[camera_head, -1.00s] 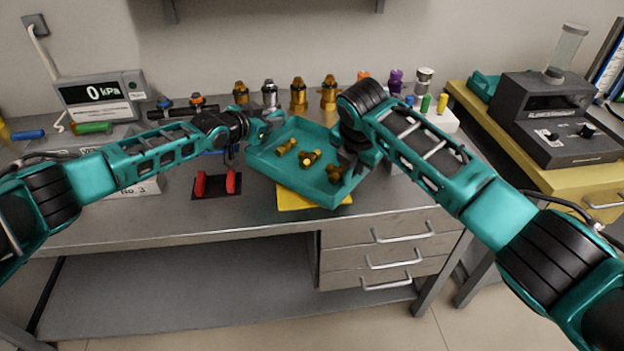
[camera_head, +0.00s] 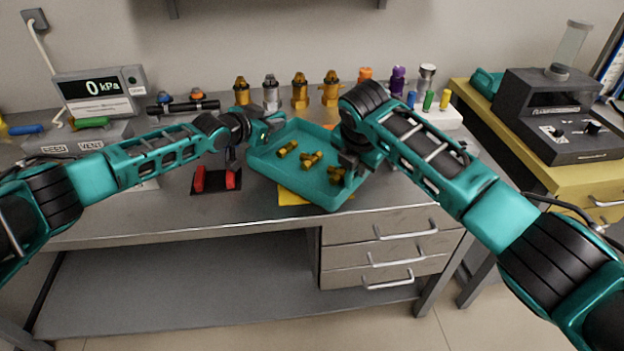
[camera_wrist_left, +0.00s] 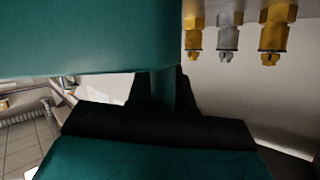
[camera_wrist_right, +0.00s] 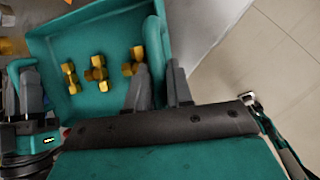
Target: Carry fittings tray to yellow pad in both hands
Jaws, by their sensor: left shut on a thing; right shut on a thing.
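The teal fittings tray (camera_head: 282,168) is held between my two grippers over the front part of the bench, with three brass fittings (camera_head: 311,159) lying in it. The yellow pad (camera_head: 291,197) shows below the tray's front edge; the rest of it is hidden. In the left wrist view the tray wall (camera_wrist_left: 90,40) fills the upper left. I cannot tell whether the tray touches the pad.
Several brass and silver fittings (camera_head: 300,92) stand along the back of the bench. A red and black holder (camera_head: 216,180) sits left of the tray. A pressure display (camera_head: 98,95) is at the back left. A dark instrument (camera_head: 560,115) stands on the yellow bench at right.

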